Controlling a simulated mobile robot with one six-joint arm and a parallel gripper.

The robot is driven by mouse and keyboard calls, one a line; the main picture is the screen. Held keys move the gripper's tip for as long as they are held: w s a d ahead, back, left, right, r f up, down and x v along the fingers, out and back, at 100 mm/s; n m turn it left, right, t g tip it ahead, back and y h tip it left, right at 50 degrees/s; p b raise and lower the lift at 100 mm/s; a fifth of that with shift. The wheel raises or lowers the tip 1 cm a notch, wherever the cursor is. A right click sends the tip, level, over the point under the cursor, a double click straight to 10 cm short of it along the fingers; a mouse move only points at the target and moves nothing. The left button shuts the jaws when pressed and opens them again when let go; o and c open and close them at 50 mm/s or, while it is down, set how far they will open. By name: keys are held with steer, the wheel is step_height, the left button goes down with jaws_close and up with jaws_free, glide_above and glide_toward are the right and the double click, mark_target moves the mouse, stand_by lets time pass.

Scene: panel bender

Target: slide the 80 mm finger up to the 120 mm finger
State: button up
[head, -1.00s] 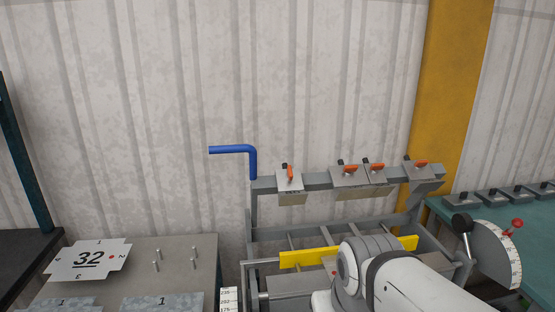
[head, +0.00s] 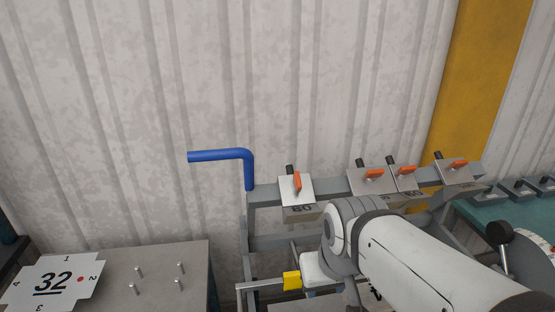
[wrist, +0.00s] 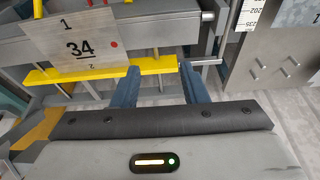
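Several clamp fingers with orange levers hang on a grey beam (head: 330,188) in the head view. The leftmost finger (head: 296,190) stands apart from the others, and its label looks like 80, though blurred. Its lever is more upright than the others. To its right, across a gap, are a finger (head: 366,181) whose label is mostly hidden by my arm, and another (head: 403,179) close beside it. I cannot read which is the 120 mm one. My gripper (wrist: 159,77) is open and empty in the wrist view, below the beam and away from the fingers.
A yellow bar (wrist: 100,71) lies just beyond my fingertips, with a sheet marked 34 (wrist: 82,47) over it. A blue bent handle (head: 225,155) rises at the beam's left end. A fourth finger (head: 455,170) sits far right. A table with pegs (head: 190,255) stands left.

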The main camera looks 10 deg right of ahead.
steer(key=w+r+b, duration=0.1)
steer(key=w+r, duration=0.5)
steer(key=w, duration=0.4)
steer(key=n+t+y+b, duration=0.1)
steer(key=y, duration=0.1)
glide_toward(292, 170)
steer(key=shift+x, duration=0.9)
steer(key=shift+w+f, duration=0.1)
steer(key=shift+f, duration=0.1)
steer(key=x, duration=0.7)
steer(key=shift+a, duration=0.15)
jaws_close()
